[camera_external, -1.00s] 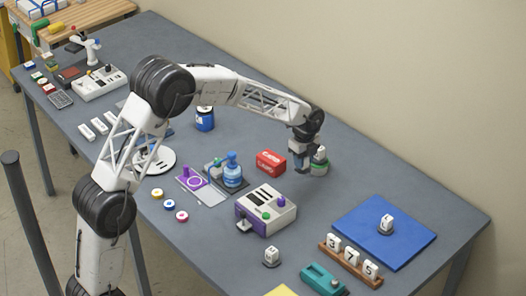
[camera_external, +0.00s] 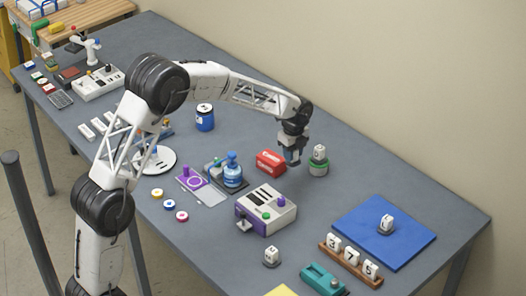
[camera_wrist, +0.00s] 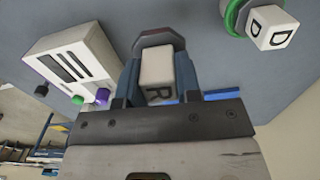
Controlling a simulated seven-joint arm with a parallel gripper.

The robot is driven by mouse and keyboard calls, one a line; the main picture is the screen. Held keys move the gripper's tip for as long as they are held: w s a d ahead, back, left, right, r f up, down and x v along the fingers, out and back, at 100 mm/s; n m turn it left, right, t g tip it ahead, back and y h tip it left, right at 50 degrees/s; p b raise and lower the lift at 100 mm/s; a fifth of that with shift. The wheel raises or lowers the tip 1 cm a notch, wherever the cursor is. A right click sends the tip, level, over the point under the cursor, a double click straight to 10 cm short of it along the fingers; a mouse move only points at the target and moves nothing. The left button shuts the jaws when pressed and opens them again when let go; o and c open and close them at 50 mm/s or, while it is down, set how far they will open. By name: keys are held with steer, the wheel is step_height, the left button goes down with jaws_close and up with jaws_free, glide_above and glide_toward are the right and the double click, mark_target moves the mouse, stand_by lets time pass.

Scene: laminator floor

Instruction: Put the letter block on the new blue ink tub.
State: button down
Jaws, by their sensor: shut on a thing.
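My gripper (camera_external: 291,160) is shut on a white letter block marked R (camera_wrist: 157,72), with a dark grey base at its far end; it shows between the two blue fingers in the wrist view. In the external view the gripper hangs above the table, just right of a red box, and hides the held block. A blue tub (camera_external: 205,121) with a pale label and dark-and-white top stands farther back, left of the gripper. Another white block marked D (camera_external: 319,151) sits on a green-rimmed tub (camera_external: 318,168) right of the gripper; both also show in the wrist view.
The red box (camera_external: 270,162) is close to the gripper. A white-and-purple machine (camera_external: 266,210) and a blue bottle (camera_external: 233,168) stand in front. A blue mat (camera_external: 365,240) bearing a block lies at right. The table between the blue tub and red box is clear.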

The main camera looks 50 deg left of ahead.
steer(key=s+a+r, duration=0.1)
steer(key=s+a, duration=0.4)
steer(key=a, duration=0.8)
steer(key=s+a+r, duration=0.1)
steer(key=s+a, duration=0.4)
steer(key=a, duration=0.7)
steer(key=s+a+r, duration=0.2)
steer(key=s+a, duration=0.3)
steer(key=a, duration=0.8)
steer(key=shift+a, duration=0.35)
steer(key=shift+w+a, duration=0.1)
glide_above(204, 108)
steer(key=shift+w+f, duration=0.2)
steer(key=shift+f, duration=0.55)
steer(key=shift+f, duration=1.75)
steer(key=shift+f, duration=0.1)
steer(key=c, duration=0.8)
jaws_free()
steer(key=shift+f, duration=0.1)
